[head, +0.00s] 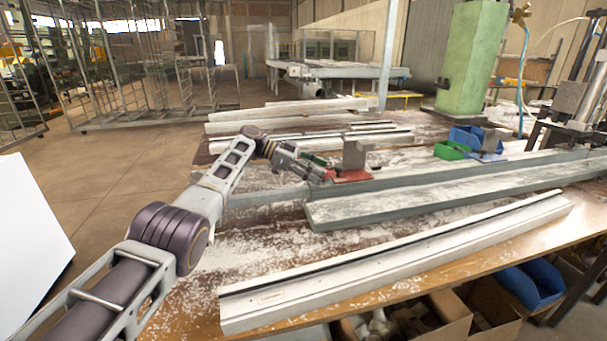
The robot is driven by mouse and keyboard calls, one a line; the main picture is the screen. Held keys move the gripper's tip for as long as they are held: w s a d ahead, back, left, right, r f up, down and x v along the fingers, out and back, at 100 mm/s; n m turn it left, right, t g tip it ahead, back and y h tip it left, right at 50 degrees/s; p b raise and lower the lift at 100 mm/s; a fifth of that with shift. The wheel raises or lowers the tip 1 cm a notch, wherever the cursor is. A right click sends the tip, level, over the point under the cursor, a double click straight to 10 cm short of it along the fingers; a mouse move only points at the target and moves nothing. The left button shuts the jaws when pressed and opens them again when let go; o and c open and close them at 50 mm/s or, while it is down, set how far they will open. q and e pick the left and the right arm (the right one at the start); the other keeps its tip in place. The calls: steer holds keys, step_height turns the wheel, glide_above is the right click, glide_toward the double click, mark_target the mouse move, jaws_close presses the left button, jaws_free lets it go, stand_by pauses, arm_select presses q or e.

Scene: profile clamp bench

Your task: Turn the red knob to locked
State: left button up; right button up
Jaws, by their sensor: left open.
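My left arm reaches in from the lower left. Its gripper (318,172) is small in the view, at the near left side of a clamp with a grey block (357,153) on top. A flat red part (352,176) shows under this block, just right of the gripper tips. I cannot tell whether this red part is the knob, nor which way the knob points. Whether the fingers touch it is too small to tell. The left gripper is open. My right gripper is not in view.
Long pale profiles (400,262) lie across the wooden bench (215,260), which is dusted with white chips. A second grey clamp block (490,142) stands farther right, beside green (449,151) and blue (465,136) bins. A green column (468,55) rises behind.

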arm_select(q)
steer(key=shift+w+a+n+t+p, duration=0.2)
steer(key=shift+n+t+p, duration=0.1)
steer(key=shift+t+p, duration=0.15)
steer(key=shift+s+d+n+t+p, duration=0.25)
steer(key=shift+s+n+t+p, duration=0.35)
steer(key=shift+p, duration=0.3)
steer(key=shift+n+t+p, duration=0.5)
steer(key=shift+t+p, duration=0.05)
steer(key=shift+t, duration=0.1)
steer(key=shift+s+d+n+t+y+p, duration=0.15)
steer(key=shift+n+t+y+p, duration=0.15)
steer(key=shift+n+t+p, duration=0.5)
steer(key=shift+s+n+t+y+p, duration=0.15)
steer(key=shift+n+t+y+p, duration=0.15)
steer(key=shift+n+t+p, duration=0.5)
steer(key=shift+s+d+r+n+t+y+p, duration=0.1)
steer(key=shift+n+t+y+p, duration=0.55)
steer(key=shift+p, duration=1.3)
steer(key=shift+s+d+f+n+t+y+p, duration=0.15)
steer(key=shift+n+t+y+p, duration=0.5)
steer(key=shift+p, duration=1.25)
steer(key=shift+s+d+r+n+t+y+p, duration=0.15)
steer(key=shift+n+t+y+p, duration=0.25)
steer(key=shift+n+t+p, duration=1.05)
steer(key=shift+y+p, duration=0.6)
steer(key=shift+p, duration=0.85)
steer(key=shift+s+d+n+t+y+p, duration=0.1)
steer(key=shift+n+t+y+p, duration=0.3)
steer(key=shift+n+y, duration=0.45)
